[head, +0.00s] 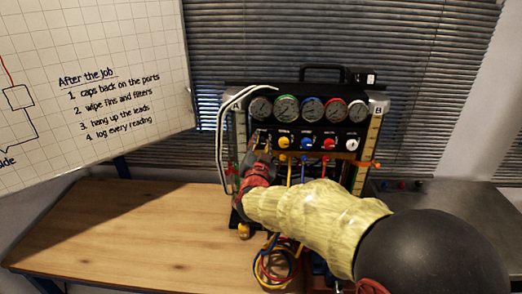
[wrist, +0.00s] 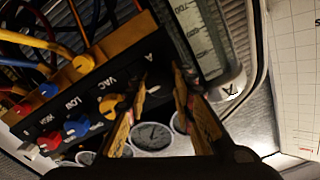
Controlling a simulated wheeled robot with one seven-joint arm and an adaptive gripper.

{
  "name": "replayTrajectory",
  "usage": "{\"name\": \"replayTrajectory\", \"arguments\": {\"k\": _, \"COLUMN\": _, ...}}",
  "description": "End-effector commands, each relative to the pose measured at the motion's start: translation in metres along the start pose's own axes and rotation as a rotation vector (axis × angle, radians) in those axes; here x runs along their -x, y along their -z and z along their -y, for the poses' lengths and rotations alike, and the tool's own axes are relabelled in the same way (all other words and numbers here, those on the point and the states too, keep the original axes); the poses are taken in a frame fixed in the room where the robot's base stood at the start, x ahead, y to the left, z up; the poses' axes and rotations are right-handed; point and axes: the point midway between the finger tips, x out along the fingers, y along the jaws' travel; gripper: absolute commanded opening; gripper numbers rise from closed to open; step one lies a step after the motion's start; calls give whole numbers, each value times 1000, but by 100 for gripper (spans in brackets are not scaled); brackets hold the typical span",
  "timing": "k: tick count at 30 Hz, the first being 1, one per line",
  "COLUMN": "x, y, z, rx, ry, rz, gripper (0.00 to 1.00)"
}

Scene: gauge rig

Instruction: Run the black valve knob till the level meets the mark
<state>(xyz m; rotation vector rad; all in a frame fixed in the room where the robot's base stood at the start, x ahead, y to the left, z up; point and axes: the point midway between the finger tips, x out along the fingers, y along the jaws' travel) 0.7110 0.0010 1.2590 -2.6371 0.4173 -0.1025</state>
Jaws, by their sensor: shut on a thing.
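The gauge rig stands on the bench with a row of round gauges (head: 313,109) above a row of coloured knobs. My gripper (head: 262,147) is at the left end of the knob row, at the knob beside the letter A. In the wrist view its two fingers (wrist: 158,88) are closed around that place. The black valve knob is dark and mostly hidden between them. A scaled sight column (wrist: 193,28) stands beside it in the wrist view; the level in it cannot be read. A second column, B (head: 374,130), has an orange marker (head: 375,164) at the right.
Yellow (wrist: 108,104), blue (wrist: 76,127) and red (wrist: 48,141) knobs sit close beside my gripper, with hoses behind them. A white hose (head: 222,125) loops at the rig's left. Coiled leads (head: 272,268) hang below. The wooden bench (head: 120,225) is clear at left.

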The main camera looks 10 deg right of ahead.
Motion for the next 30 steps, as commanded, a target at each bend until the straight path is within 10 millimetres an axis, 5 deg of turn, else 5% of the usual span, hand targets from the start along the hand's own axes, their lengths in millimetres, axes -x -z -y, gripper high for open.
{"name": "replayTrajectory", "arguments": {"k": 10, "x": 0, "y": 0, "z": 0, "rx": -12, "ry": 0, "rz": 1, "gripper": 0}}
{"name": "replayTrajectory", "arguments": {"k": 11, "x": 0, "y": 0, "z": 0, "rx": -12, "ry": 0, "rz": 1, "gripper": 26}}
{"name": "replayTrajectory", "arguments": {"k": 12, "x": 0, "y": 0, "z": 0, "rx": -12, "ry": 0, "rz": 1, "gripper": 28}}
{"name": "replayTrajectory", "arguments": {"k": 21, "x": 0, "y": 0, "z": 0, "rx": -11, "ry": 0, "rz": 1, "gripper": 44}}
{"name": "replayTrajectory", "arguments": {"k": 30, "x": 2, "y": 0, "z": 0, "rx": -11, "ry": 0, "rz": 1, "gripper": 44}}
